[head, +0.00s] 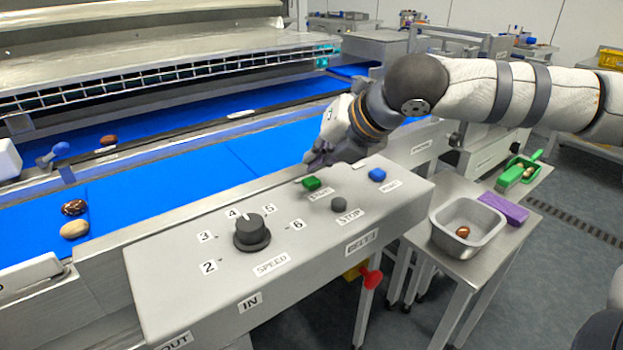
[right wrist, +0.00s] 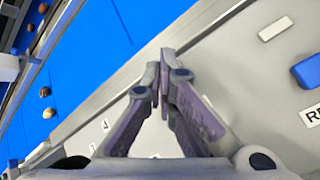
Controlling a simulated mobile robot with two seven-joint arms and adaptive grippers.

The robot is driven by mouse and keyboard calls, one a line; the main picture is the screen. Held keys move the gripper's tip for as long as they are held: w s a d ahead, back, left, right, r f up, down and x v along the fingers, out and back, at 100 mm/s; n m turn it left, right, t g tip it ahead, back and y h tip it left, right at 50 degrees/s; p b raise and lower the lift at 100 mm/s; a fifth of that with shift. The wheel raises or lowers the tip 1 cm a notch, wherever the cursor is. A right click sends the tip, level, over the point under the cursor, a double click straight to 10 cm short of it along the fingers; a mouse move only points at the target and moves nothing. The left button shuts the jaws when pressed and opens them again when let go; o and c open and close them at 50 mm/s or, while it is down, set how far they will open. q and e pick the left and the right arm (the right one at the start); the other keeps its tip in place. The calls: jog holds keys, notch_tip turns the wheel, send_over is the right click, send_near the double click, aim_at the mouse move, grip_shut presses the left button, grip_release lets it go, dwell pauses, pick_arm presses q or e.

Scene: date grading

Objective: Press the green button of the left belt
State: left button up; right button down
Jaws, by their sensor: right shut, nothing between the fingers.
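The green button (head: 312,183) is on the sloped grey control panel (head: 190,270), above a label reading START. My right gripper (head: 312,163) is shut and empty, its fingertips just behind and above the green button in the head view. I cannot tell whether they touch the panel. In the right wrist view the closed fingertips (right wrist: 166,58) point toward the panel's belt-side edge, and the green button does not show there. A dark STOP button (head: 339,205), a blue button (head: 377,174) and a black speed knob (head: 251,232) share the panel. My left gripper is not in view.
Blue belts (head: 170,185) run behind the panel, with several dates on them. A red mushroom-shaped knob (head: 371,278) sticks out below the panel front.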

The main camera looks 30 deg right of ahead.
jog(key=shift+f, duration=0.15)
jog(key=shift+f, duration=0.25)
